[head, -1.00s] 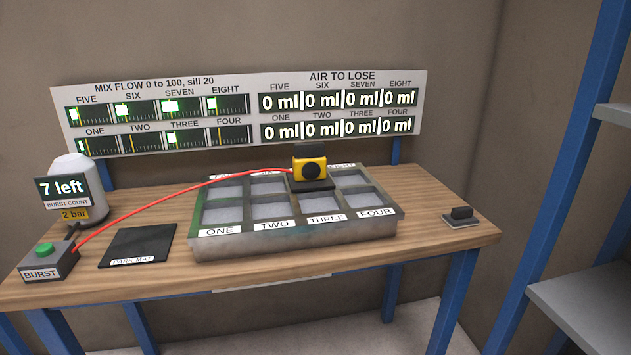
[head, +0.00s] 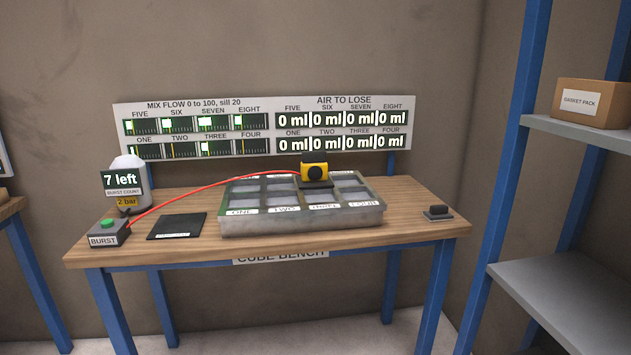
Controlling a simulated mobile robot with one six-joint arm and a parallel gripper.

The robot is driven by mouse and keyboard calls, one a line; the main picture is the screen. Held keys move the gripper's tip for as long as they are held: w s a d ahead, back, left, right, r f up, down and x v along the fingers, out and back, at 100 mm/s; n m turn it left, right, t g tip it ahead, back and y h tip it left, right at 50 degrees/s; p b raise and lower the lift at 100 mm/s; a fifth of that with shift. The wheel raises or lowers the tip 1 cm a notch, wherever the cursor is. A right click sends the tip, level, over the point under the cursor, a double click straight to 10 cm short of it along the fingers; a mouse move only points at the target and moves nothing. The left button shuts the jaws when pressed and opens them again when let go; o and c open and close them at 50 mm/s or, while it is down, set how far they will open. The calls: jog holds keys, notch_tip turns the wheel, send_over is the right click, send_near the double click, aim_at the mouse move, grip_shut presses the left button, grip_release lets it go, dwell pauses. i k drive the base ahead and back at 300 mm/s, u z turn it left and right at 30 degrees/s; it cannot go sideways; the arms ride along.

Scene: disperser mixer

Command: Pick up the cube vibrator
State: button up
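The cube vibrator (head: 317,173) is a yellow block with a black round face and a dark top. It sits on a dark plate on the grey multi-compartment mould tray (head: 300,225), towards the back right of the middle. A red hose (head: 215,184) runs from it leftwards to the burst box. The cells directly behind and under it are hidden. My gripper is not in view.
The wooden bench (head: 415,213) also holds a burst box (head: 109,232) with a green button, a white canister (head: 128,172), a black park mat (head: 177,226) and a small dark block (head: 438,211). A shelf (head: 575,275) with a gasket pack (head: 591,103) stands right.

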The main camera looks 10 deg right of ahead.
aim_at(314, 164)
jog(key=z, duration=0.5)
jog(key=k, duration=0.3)
jog(key=u, duration=1.65)
jog(key=i, duration=0.95)
